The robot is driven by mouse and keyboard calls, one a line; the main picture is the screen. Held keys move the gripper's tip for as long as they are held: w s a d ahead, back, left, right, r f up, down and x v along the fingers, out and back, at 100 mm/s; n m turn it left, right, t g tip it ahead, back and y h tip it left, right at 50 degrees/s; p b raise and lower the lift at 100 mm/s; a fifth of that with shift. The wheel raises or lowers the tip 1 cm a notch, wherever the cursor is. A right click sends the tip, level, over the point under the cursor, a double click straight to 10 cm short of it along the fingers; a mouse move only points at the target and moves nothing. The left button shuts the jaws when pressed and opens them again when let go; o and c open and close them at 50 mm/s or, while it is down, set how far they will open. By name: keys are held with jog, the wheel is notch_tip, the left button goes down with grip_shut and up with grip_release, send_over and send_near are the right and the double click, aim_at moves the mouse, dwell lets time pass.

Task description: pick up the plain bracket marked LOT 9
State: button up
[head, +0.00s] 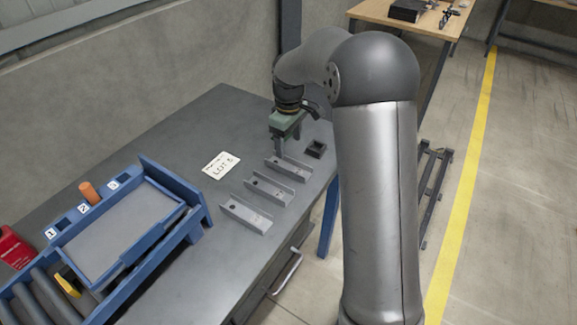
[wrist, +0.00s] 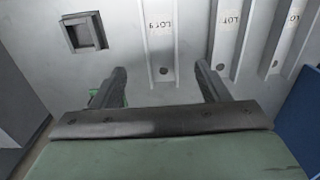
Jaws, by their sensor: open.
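The bracket marked LOT 9 (wrist: 162,45) is a grey metal channel with a dark hole, lying flat on the bench in the wrist view. In the head view it is the farthest of three brackets (head: 290,169), closest to the small black block. My gripper (wrist: 161,72) is open and empty. Its two fingers stand apart on either side of the LOT 9 bracket in the picture, above it; I cannot tell the height gap. The head view shows my gripper (head: 287,143) over the bracket's far end. Two similar brackets (wrist: 230,40) (wrist: 285,38) lie to the right, their lot numbers unclear.
A small black square block (wrist: 84,33) sits left of the LOT 9 bracket. A white lot card (head: 221,165) lies on the grey bench (head: 215,118). A blue tray fixture (head: 150,165) with a roller track and an orange cylinder (head: 89,192) stands at left.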

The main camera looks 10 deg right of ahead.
aim_at(290, 168)
jog(key=f, duration=0.2)
jog(key=f+p, duration=0.1)
jog(key=f, duration=0.4)
jog(key=shift+s+d+f, duration=0.1)
jog(key=shift+s+f, duration=0.05)
jog(key=shift+s, duration=0.1)
jog(key=shift+c, duration=0.3)
jog(key=c, duration=1.1)
